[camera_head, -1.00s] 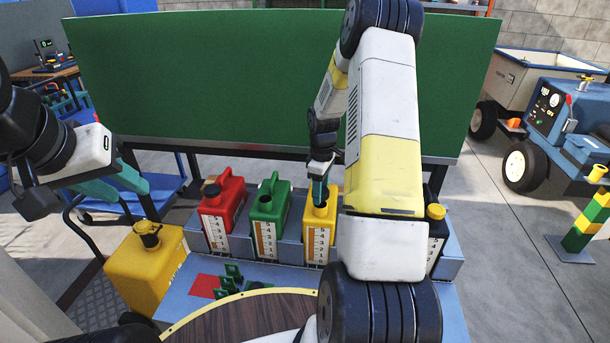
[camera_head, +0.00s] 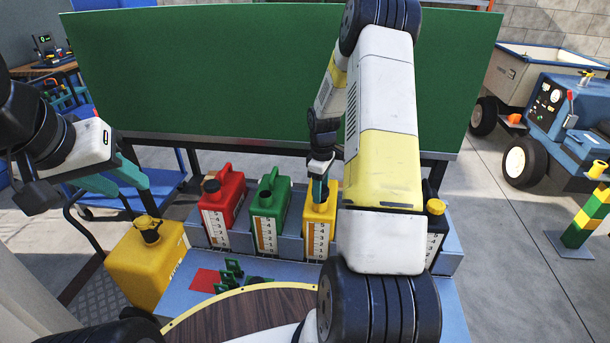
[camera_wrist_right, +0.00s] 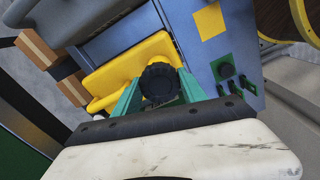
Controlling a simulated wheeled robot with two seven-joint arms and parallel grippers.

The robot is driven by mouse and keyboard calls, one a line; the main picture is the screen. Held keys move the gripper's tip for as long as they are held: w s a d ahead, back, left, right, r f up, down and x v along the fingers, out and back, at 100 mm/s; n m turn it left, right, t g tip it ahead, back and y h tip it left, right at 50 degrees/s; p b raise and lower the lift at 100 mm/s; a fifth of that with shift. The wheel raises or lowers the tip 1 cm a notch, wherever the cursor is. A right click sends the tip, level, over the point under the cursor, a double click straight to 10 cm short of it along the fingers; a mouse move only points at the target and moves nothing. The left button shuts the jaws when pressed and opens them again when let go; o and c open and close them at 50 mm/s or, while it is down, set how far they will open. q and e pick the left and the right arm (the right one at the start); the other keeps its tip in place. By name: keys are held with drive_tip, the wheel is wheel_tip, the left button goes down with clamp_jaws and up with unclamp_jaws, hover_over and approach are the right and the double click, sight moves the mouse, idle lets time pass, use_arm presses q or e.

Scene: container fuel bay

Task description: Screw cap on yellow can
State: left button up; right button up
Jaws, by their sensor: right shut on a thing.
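The yellow can (camera_head: 318,222) stands in the row of cans on the blue-grey rack, partly hidden by my right arm. My right gripper (camera_head: 318,197) points down at its top. In the right wrist view, the teal fingers (camera_wrist_right: 160,92) are shut on a round black cap (camera_wrist_right: 158,83), which lies over the yellow can (camera_wrist_right: 120,65). I cannot tell whether the cap is seated on the neck. My left gripper (camera_head: 128,183) is open and empty at the left, above and away from the large yellow container.
A red can (camera_head: 222,205), a green can (camera_head: 270,208) and a black can (camera_head: 437,225) share the rack. A large yellow container (camera_head: 147,265) stands at the left. A green board (camera_head: 230,75) rises behind. A round wooden top (camera_head: 250,315) is in front.

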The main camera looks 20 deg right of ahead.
drive_tip(key=shift+f, duration=0.85)
idle(0.7)
